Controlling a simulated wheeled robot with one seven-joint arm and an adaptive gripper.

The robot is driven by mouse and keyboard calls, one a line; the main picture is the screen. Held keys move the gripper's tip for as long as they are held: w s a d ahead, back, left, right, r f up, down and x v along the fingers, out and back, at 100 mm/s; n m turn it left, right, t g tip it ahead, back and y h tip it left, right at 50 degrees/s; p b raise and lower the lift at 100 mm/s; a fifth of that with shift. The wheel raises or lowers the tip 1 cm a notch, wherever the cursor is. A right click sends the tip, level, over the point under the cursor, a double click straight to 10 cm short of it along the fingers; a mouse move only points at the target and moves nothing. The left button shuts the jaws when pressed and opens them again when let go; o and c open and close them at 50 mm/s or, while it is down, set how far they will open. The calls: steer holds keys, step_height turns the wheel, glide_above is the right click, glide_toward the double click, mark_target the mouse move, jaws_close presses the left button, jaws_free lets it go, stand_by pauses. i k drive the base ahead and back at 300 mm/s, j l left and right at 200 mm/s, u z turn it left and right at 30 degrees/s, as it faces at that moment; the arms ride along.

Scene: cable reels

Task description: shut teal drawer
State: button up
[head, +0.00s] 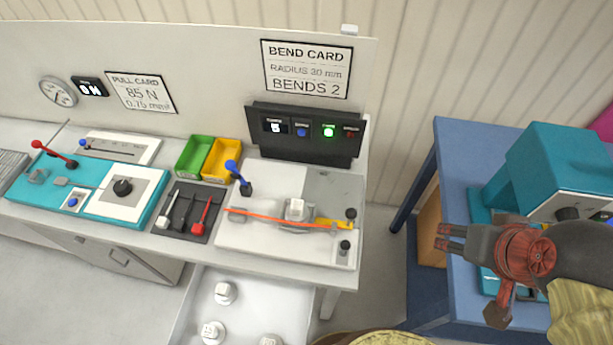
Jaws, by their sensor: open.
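An open drawer (258,291) sticks out below the bench in the head view, with a white inside holding several small white parts. Its front is cut off by the bottom edge, so I cannot see whether it is teal. My gripper (449,239) is at the right, over the edge of the blue table, pointing left. Its dark fingers are open and nothing shows between them. It is well to the right of the open drawer and apart from it.
The bench (330,273) carries a teal test unit (85,180), green and yellow bins and a bending fixture. The blue table (462,160) holds a teal machine (545,165). A tan round thing (375,339) shows at the bottom. Floor shows between bench and table.

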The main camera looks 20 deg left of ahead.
mark_target(262, 305)
steer(key=u, duration=3.15)
